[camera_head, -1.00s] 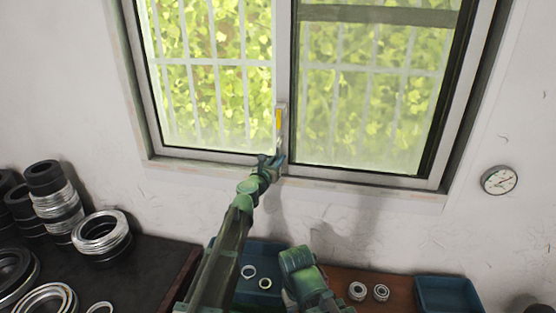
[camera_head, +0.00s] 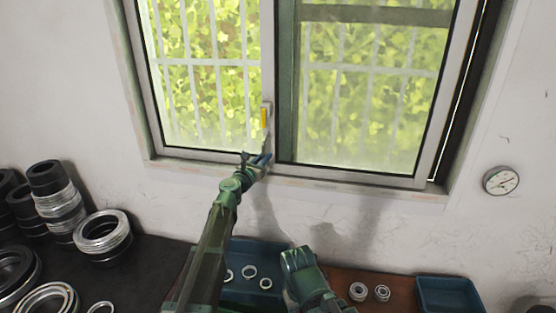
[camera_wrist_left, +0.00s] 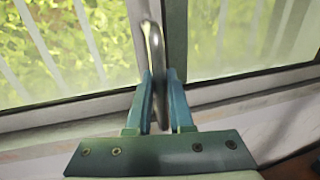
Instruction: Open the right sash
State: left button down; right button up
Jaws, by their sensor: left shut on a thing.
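The right sash (camera_head: 437,115) has a pale frame and stands shifted left, with a narrow dark gap along its right side. Its handle (camera_head: 265,118), a light pull with a yellow mark, is on the stile at the window's middle. My left gripper (camera_head: 257,160) is at the lower end of this handle. In the left wrist view, the blue fingers of my left gripper (camera_wrist_left: 160,98) are shut on the silver handle (camera_wrist_left: 153,48), which stands upright between them.
A blue bin (camera_head: 240,257) with several rings lies below the window. Another blue bin (camera_head: 450,293) and two small bearings (camera_head: 370,292) stand to the right. Stacked rings (camera_head: 55,200) are at left, a round gauge (camera_head: 500,181) on the wall.

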pick_arm(q)
jog(key=w+a, duration=0.2)
jog(key=a, duration=0.9)
jog(key=w+a, duration=0.2)
jog(key=a, duration=1)
jog(key=shift+w, duration=0.25)
jog(key=shift+d, duration=0.1)
jog(key=c, duration=0.8)
grip_release()
jog(key=v, duration=1.3)
jog(key=shift+s, duration=0.4)
